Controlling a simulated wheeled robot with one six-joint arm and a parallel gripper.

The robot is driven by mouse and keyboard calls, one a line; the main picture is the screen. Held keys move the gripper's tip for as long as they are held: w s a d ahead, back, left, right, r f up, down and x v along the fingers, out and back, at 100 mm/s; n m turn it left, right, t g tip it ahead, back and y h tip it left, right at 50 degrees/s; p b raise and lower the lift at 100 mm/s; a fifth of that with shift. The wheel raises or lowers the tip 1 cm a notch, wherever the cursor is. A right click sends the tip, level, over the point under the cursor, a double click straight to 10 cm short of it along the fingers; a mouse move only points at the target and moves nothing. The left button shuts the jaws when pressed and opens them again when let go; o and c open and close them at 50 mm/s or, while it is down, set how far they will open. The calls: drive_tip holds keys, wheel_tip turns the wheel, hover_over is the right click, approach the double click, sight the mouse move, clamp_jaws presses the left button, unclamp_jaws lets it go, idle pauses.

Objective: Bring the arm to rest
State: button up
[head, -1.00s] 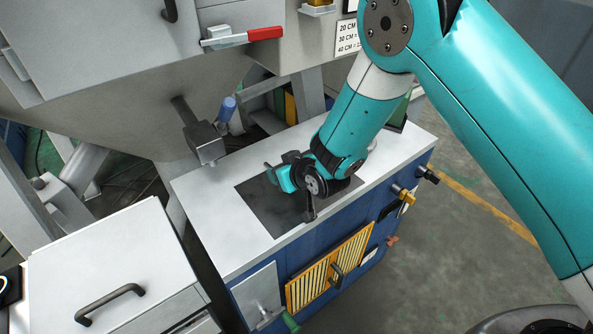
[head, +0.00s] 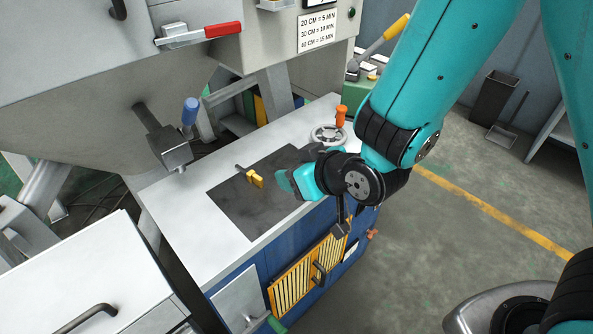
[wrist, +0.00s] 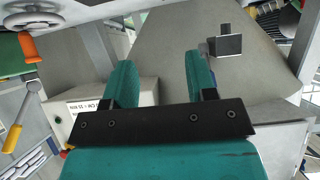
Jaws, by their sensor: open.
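My arm is teal with dark joints and reaches in from the upper right in the head view. My gripper (head: 287,183) is over the right part of the dark mat on the machine's white top. In the wrist view my gripper (wrist: 155,75) shows two teal fingers spread apart with nothing between them. A small yellow part with a grey shaft (head: 252,177) lies on the dark mat (head: 245,215), to the left of the gripper and apart from it.
The blue machine (head: 280,258) has a handwheel with an orange knob (head: 330,133) at its back right. A hanging block with a blue-handled lever (head: 190,112) is at the left. A white cabinet (head: 80,275) stands at lower left. Grey floor (head: 430,240) at right is clear.

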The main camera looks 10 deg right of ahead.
idle(0.7)
drive_tip(key=s+d+r+g+h, duration=0.1)
drive_tip(key=s+d+r+g, duration=0.2)
drive_tip(key=s+r, duration=0.4)
drive_tip(key=s+d+r+g+h, duration=0.1)
drive_tip(key=s+d+r+g, duration=0.3)
drive_tip(key=s, duration=0.7)
wheel_tip(320, 180, up, 4)
drive_tip(key=shift+d+f+g+p, duration=0.1)
drive_tip(key=shift+d+g+p, duration=0.25)
drive_tip(key=shift+g, duration=0.75)
